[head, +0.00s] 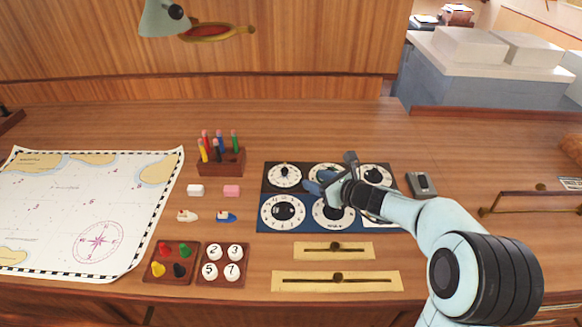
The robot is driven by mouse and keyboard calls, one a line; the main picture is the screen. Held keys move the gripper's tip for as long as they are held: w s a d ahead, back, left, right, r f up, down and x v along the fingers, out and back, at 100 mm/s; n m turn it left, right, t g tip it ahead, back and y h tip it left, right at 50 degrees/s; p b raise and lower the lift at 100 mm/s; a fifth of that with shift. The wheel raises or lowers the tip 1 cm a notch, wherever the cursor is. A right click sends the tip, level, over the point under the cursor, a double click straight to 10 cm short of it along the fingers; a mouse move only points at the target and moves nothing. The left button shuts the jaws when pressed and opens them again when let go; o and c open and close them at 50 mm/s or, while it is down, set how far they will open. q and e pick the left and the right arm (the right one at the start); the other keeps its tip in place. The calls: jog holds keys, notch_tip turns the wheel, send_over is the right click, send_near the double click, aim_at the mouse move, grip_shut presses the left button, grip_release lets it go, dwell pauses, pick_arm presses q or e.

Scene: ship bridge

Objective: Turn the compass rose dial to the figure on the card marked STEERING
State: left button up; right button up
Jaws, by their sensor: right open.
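A dark panel (308,190) on the desk carries two rows of round white dials with black knobs. Clear ones are the top left dial (285,175), the bottom left dial (283,211) and the top right dial (374,176). I cannot tell which is the compass rose dial, as the markings are too small to read. My right gripper (318,189) is open over the middle of the panel, and it and its wrist partly cover the middle dials and the bottom right one. Contact with a knob cannot be told. No card marked STEERING is readable. My left gripper is out of view.
A chart (80,200) with a printed compass rose lies left. A pen rack (220,162), erasers, toy boats, a tray of coloured pieces (171,262) and a numbered tray (222,264) lie between. Two brass sliders (333,250) are in front. A grey device (421,185) lies right.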

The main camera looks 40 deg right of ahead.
aim_at(285, 170)
jog(key=x, duration=1.3)
jog(key=shift+p, duration=0.3)
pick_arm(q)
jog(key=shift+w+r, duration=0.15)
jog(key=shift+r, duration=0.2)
